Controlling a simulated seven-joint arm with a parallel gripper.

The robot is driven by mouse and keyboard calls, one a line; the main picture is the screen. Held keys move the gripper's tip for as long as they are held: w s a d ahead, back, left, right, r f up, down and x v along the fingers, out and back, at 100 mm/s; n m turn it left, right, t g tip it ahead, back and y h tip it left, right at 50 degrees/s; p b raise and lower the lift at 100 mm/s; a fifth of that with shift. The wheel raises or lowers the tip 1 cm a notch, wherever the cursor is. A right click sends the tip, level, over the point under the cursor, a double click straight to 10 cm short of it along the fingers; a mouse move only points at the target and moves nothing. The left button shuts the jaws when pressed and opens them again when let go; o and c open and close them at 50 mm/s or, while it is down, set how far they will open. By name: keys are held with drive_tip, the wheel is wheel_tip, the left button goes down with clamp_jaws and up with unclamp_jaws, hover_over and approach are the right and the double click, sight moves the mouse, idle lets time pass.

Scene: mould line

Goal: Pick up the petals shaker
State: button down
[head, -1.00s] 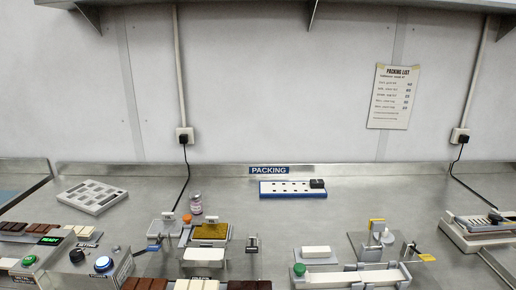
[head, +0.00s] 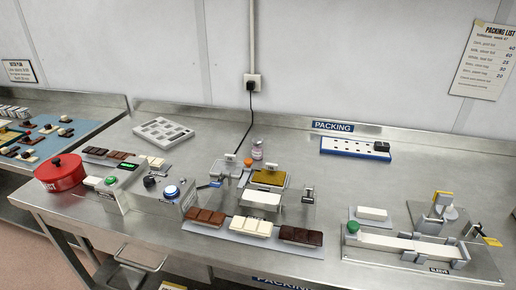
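A small pale jar with a light cap and a pinkish band (head: 257,149) stands upright on the steel bench, behind the gold-topped station. It looks like a shaker, but its label is too small to read, so I cannot confirm it is the petals shaker. A small orange-topped thing (head: 248,162) stands just in front of it to the left. My gripper is not in view.
A gold-topped fixture (head: 269,178) is in front of the jar. A grey mould tray (head: 162,132) lies to the left, and a blue-edged rack (head: 355,148) to the right. A red round container (head: 60,172) stands far left. Bench behind the jar is clear apart from a black cable (head: 250,110).

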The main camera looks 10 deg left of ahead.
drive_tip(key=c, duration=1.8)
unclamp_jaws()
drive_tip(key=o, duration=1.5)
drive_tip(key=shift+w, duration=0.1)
